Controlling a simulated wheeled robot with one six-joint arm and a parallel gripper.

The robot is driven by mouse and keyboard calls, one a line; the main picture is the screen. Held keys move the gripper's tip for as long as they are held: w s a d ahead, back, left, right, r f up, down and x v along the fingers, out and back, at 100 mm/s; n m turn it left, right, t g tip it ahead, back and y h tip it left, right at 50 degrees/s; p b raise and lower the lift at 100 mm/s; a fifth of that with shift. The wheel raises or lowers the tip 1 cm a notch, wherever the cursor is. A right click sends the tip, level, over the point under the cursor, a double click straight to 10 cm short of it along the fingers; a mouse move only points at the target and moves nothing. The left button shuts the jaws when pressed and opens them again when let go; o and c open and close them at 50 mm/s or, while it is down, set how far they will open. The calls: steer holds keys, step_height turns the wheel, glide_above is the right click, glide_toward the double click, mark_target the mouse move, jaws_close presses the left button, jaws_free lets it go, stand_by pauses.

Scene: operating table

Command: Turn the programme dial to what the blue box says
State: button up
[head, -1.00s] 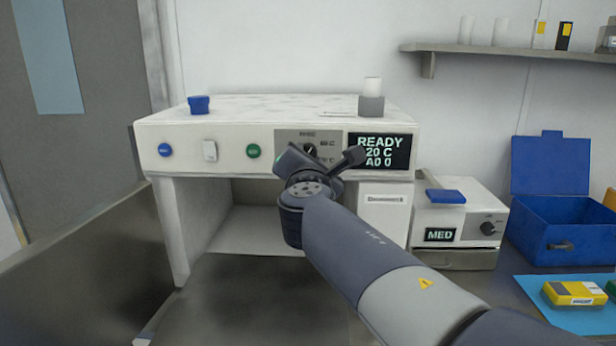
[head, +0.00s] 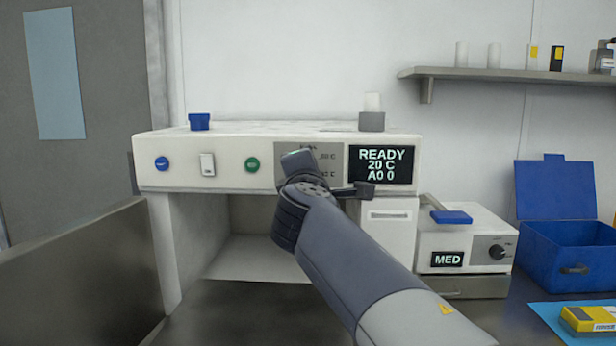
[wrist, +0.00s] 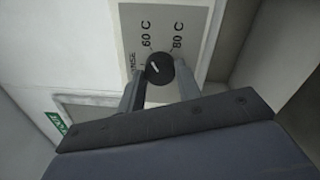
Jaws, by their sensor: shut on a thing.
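The black programme dial (wrist: 159,68) with a white pointer mark sits on a grey panel (wrist: 205,20) in the wrist view. RINSE, 60 C and 80 C are printed around it; I cannot tell which one the mark points to. My gripper (wrist: 159,75) is shut on the dial, one finger on each side. In the head view my arm hides the dial. The washer's display (head: 381,165) reads READY, 20 C, A0 0. A blue box (head: 565,257) with its lid up stands at the right; I read no words on it. A small blue block (head: 199,122) sits on the washer (head: 225,145).
A white device (head: 465,235) with a MED display and its own knob stands right of the washer. A yellow item (head: 588,319) lies on a blue mat (head: 553,318). A shelf (head: 500,75) holds small containers. A grey panel (head: 85,265) stands at the left.

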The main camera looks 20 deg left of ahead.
stand_by(0.3)
steer(key=o, duration=1)
steer(key=shift+c, duration=0.2)
steer(key=b+v, duration=0.2)
steer(key=v, duration=0.8)
steer(key=shift+s+d, duration=0.15)
steer(key=shift+s, duration=0.25)
steer(key=p+x, duration=0.2)
steer(key=x, duration=0.8)
steer(key=shift+w, duration=0.4)
